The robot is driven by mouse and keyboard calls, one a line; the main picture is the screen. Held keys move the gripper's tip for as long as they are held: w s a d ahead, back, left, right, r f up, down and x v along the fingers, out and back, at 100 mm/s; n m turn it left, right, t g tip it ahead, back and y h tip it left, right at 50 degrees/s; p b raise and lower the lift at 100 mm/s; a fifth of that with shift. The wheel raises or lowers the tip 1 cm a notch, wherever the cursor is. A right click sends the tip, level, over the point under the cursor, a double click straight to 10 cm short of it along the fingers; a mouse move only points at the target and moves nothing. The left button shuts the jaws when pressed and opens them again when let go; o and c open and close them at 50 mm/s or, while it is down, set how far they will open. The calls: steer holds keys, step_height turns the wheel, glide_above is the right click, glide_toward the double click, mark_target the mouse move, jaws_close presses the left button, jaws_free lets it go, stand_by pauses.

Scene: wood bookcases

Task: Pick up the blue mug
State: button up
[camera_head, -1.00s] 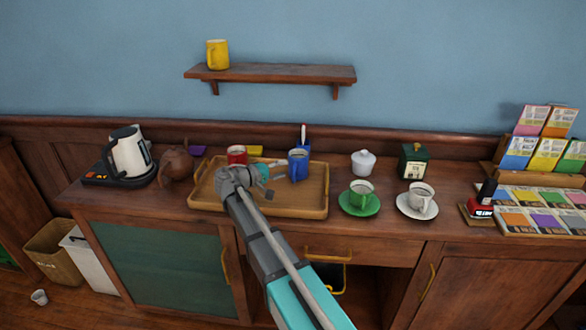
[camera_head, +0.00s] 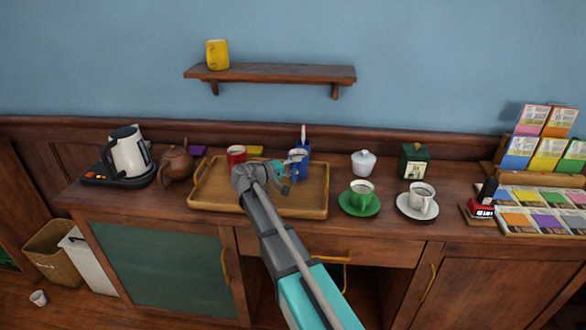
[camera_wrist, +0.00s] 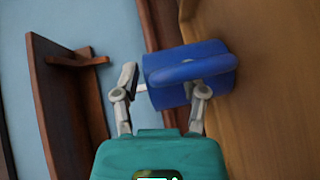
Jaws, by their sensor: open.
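The blue mug (camera_head: 298,157) stands upright in the wooden tray (camera_head: 312,205), toward its back right. It also shows in the wrist view (camera_wrist: 190,76), sideways in the picture, with its handle facing the camera. My gripper (camera_head: 283,179) is close in front of the mug, low over the tray. In the wrist view my gripper (camera_wrist: 163,84) is open, with one finger left of the mug and the other overlapping its lower right part. I cannot tell whether a finger touches the mug.
A red mug (camera_head: 236,154) stands at the tray's back left. A blue container (camera_head: 304,145) stands just behind the blue mug. A brown teapot (camera_head: 176,166) and kettle (camera_head: 128,155) are left of the tray. Green (camera_head: 361,191) and white cups (camera_head: 420,198) on saucers are right.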

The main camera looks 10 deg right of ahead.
stand_by(0.3)
jaws_close()
stand_by(0.3)
